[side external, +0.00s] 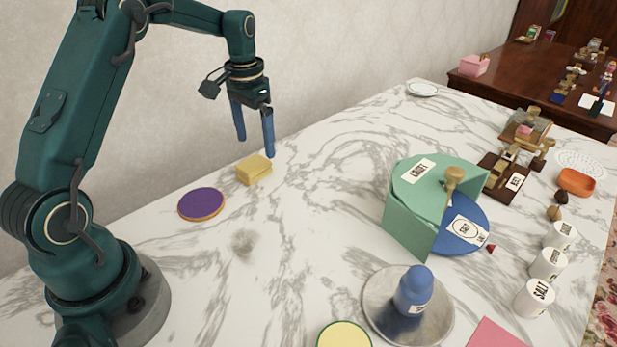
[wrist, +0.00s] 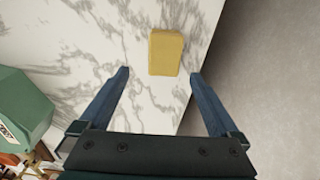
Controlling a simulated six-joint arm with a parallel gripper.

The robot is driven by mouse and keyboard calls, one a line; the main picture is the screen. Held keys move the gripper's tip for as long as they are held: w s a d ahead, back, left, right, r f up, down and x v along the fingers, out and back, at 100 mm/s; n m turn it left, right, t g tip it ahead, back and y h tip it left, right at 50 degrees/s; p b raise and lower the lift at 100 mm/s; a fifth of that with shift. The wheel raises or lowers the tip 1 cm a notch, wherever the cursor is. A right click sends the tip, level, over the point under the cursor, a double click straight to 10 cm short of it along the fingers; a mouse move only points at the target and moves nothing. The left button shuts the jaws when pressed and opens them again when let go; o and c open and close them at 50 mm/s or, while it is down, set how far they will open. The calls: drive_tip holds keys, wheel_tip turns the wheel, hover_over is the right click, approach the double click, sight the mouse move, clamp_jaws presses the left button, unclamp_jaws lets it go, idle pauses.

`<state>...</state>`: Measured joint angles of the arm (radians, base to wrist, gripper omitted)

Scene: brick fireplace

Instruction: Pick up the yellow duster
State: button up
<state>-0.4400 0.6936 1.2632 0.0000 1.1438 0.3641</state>
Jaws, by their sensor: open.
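The yellow duster (side external: 254,169) is a small folded block lying on the white marble table near its wall-side edge. It also shows in the wrist view (wrist: 166,52), just beyond the fingertips and roughly between their lines. My gripper (side external: 255,148) is open and empty, with two blue fingers pointing down. It hangs above the table close to the duster, and I see no contact. In the wrist view my gripper (wrist: 160,74) has its fingers wide apart, wider than the duster.
A purple disc (side external: 201,204) lies left of the duster, and a grey smudge (side external: 244,242) marks the marble in front. A green box-like stand (side external: 412,215) and a blue disc (side external: 465,226) stand to the right. A metal plate (side external: 377,309) holds a blue bottle-like object (side external: 413,292).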

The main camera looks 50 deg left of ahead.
sight(253, 162)
drive_tip(key=shift+s+a+f, duration=0.1)
drive_tip(key=shift+s+f, duration=0.05)
drive_tip(key=shift+f, duration=0.95)
drive_tip(key=shift+s+a+f, duration=0.1)
drive_tip(key=shift+f, duration=1)
drive_tip(key=shift+s+a+f, duration=0.1)
drive_tip(key=shift+s+f, duration=0.05)
drive_tip(key=shift+f, duration=0.95)
drive_tip(key=c, duration=1.4)
drive_tip(key=shift+r, duration=0.1)
wheel_tip(253, 162, up, 4)
drive_tip(key=shift+r, duration=0.15)
drive_tip(key=s+a+r, duration=0.2)
drive_tip(key=s, duration=0.1)
drive_tip(key=s+a+r, duration=0.2)
drive_tip(key=s+a, duration=0.1)
drive_tip(key=s+a+r, duration=0.2)
drive_tip(key=s, duration=0.1)
drive_tip(key=shift+a+r, duration=0.15)
drive_tip(key=shift+r, duration=0.1)
